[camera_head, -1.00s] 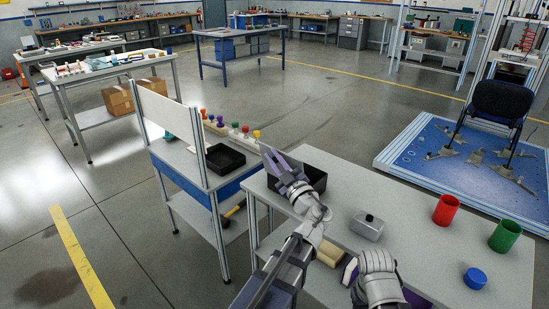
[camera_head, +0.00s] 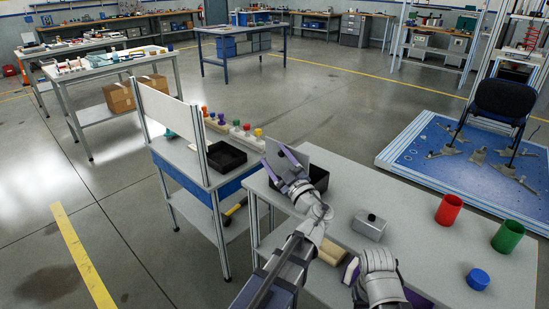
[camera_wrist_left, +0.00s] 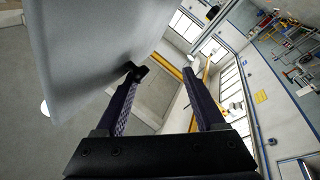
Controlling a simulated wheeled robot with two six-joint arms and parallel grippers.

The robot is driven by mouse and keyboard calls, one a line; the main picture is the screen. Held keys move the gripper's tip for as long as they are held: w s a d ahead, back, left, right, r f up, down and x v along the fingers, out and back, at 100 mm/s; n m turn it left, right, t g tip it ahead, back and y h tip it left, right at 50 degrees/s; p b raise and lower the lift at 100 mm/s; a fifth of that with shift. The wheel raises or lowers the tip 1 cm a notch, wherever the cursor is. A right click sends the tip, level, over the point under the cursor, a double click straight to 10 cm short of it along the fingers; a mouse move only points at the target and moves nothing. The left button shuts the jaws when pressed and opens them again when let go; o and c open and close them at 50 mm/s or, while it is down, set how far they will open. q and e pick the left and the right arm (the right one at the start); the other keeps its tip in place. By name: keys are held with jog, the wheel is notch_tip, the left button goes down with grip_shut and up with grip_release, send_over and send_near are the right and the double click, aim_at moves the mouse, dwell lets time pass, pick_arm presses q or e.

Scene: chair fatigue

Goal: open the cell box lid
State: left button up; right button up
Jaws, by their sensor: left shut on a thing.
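The cell box (camera_head: 319,179) is a dark open-topped box at the table's far left corner. Its grey lid (camera_head: 274,147) stands raised at the box's left side; in the left wrist view the lid (camera_wrist_left: 95,50) fills the upper left. My left gripper (camera_head: 277,157) is at the lid, shut on it, and partly covers it and the box. In the left wrist view its fingers (camera_wrist_left: 162,72) look wide apart, with the left fingertip against the lid's edge. My right gripper (camera_head: 378,285) is low at the table's front edge, its fingers mostly hidden.
A grey metal block with a black knob (camera_head: 370,226) sits mid-table. A red cup (camera_head: 449,210), a green cup (camera_head: 508,237) and a blue cap (camera_head: 478,279) stand to the right. A side bench at left holds a black tray (camera_head: 226,158) and several coloured knobs.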

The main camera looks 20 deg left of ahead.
pick_arm(q)
jog(key=b+v, duration=0.1)
jog(key=v, duration=0.7)
jog(key=shift+b, duration=0.3)
jog(key=shift+w+a, duration=0.1)
